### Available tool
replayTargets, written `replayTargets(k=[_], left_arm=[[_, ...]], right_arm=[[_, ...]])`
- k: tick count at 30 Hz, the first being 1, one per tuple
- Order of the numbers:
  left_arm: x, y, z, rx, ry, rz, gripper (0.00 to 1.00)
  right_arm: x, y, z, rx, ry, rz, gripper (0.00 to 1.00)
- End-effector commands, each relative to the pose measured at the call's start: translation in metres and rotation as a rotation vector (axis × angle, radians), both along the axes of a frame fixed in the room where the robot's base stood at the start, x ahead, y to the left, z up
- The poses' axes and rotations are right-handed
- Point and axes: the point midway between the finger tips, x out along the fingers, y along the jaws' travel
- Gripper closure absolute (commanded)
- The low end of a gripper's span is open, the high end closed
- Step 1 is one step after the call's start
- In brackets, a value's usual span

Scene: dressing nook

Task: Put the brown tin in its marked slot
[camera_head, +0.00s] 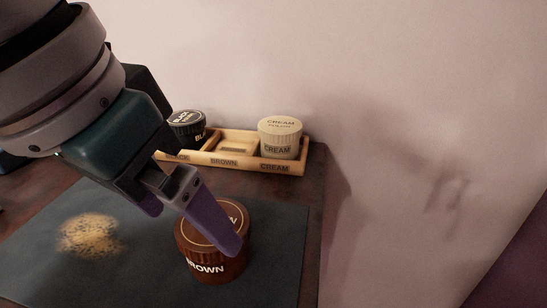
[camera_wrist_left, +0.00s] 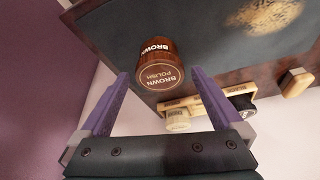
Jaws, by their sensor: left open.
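The brown tin (camera_head: 205,264) stands upright on the dark mat near its right side. Its lid reads BROWN POLISH in the left wrist view (camera_wrist_left: 160,76). My left gripper (camera_head: 200,228) is open above the tin; one purple finger crosses in front of its lid in the head view. In the left wrist view the tin shows beyond the fingertips (camera_wrist_left: 160,84), between them in the picture. The wooden tray (camera_head: 297,168) stands behind the mat, with slots labelled BLACK, BROWN and CREAM. Its middle BROWN slot (camera_head: 236,149) is empty. My right gripper is not in view.
The black tin (camera_head: 187,125) sits in the tray's left slot and the cream tin (camera_head: 280,140) in its right slot. A sandy patch (camera_head: 90,235) lies on the mat (camera_head: 140,275). A wall rises behind the tray, and the table ends to the right.

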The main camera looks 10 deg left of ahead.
Motion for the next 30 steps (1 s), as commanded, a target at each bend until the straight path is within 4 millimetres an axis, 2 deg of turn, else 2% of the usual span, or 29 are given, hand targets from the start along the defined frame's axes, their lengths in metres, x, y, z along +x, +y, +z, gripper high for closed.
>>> replayTargets(k=[12, 21, 30], left_arm=[[0.022, -0.010, -0.049, -0.003, 0.003, 0.002, 0.00], [0.024, -0.010, -0.052, -0.002, 0.001, 0.001, 0.00], [0.024, -0.010, -0.052, -0.002, 0.001, 0.001, 0.34]], right_arm=[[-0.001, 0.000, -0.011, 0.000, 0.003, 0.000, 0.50], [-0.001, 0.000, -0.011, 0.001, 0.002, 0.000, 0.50], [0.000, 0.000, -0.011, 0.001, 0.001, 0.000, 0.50]])
